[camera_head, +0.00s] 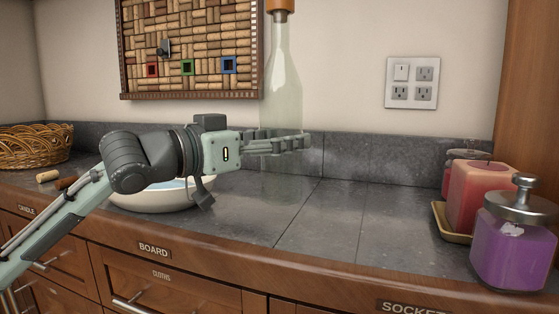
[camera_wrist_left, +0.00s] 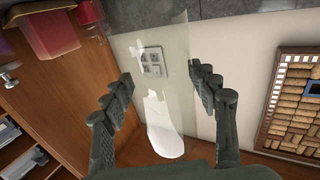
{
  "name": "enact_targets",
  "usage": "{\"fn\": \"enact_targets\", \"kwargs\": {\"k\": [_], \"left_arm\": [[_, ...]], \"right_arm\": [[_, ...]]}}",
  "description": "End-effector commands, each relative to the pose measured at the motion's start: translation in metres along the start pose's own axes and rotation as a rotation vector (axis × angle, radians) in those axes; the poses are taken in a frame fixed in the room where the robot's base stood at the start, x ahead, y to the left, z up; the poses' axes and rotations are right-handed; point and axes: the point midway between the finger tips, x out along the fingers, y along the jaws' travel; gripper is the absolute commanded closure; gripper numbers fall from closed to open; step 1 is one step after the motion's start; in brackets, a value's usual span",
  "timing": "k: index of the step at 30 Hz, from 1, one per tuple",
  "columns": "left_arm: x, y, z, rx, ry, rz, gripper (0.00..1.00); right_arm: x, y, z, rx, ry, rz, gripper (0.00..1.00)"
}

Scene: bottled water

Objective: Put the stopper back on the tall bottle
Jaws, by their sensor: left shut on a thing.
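The tall bottle (camera_head: 284,88) is clear and stands upright in the head view. A light cork (camera_head: 47,176) and a brown cork-like piece (camera_head: 66,183) lie on the counter at the left. My right gripper is not in view.
A white bowl (camera_head: 150,198) stands under my left arm. A wicker basket (camera_head: 35,147) is at the far left. A purple jar (camera_head: 510,245) and a red candle (camera_head: 478,195) stand at the right. The middle of the counter (camera_head: 340,220) is clear.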

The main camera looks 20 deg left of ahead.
Motion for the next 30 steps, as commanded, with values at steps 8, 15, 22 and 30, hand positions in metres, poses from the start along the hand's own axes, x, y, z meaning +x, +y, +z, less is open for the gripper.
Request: {"fn": "enact_targets", "kwargs": {"k": [8,15,22,30], "left_arm": [[-0.001,0.0,0.034,-0.001,0.002,0.001,0.98],[-0.001,0.0,0.034,0.001,0.003,0.001,0.98],[0.0,0.0,0.039,-0.001,-0.001,0.001,0.35],[0.0,0.0,0.039,-0.001,-0.001,0.001,0.2]], "right_arm": [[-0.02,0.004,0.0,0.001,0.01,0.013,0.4],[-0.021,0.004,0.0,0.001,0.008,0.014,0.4],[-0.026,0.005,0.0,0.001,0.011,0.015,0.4],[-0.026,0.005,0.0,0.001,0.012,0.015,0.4]]}}
